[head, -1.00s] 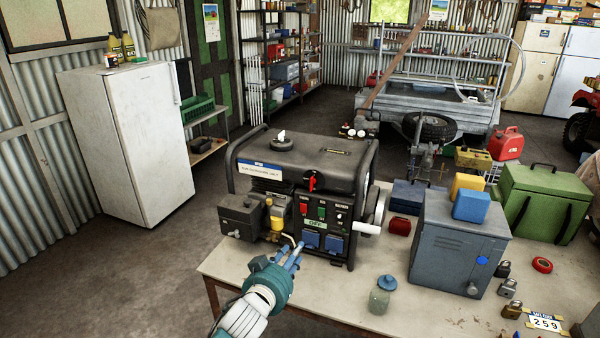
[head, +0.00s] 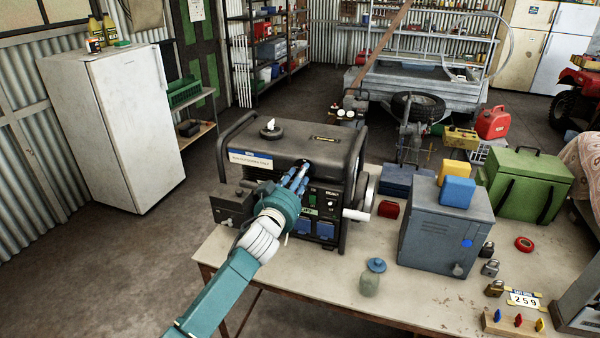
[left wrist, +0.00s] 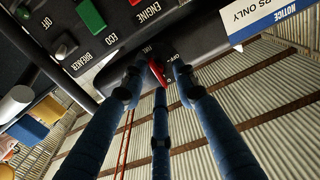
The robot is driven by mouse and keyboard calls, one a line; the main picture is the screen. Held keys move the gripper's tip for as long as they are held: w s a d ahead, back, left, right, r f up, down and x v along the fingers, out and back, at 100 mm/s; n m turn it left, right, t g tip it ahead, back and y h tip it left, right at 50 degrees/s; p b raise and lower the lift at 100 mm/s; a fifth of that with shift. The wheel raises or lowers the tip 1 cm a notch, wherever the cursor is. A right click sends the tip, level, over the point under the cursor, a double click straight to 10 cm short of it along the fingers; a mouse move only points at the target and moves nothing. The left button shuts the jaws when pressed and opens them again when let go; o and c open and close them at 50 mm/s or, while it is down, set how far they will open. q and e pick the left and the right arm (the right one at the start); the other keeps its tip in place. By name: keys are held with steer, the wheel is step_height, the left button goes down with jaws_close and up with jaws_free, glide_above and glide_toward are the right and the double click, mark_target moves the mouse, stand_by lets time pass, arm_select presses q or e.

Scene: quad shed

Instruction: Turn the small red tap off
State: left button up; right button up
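The generator (head: 325,150) stands on the bench. Its small red tap (left wrist: 157,71) shows in the left wrist view, beneath a dark panel, with lettering beside it that seems to include OFF. My left gripper (head: 303,172) is up at the generator's front, its blue fingers reaching to just under the tank, and it hides the tap in the head view. In the left wrist view the fingertips (left wrist: 158,75) are close around the red tap, one in front and one on each side. Whether they press on it cannot be told. My right gripper is not in view.
A grey metal box (head: 445,235) with blue and yellow blocks on top stands to the right. A glass jar (head: 370,283) is near the bench's front edge. A small red box (head: 388,208) sits beside the generator. The bench's front left is clear.

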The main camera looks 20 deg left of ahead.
arm_select(q)
steer(key=shift+w, duration=0.45)
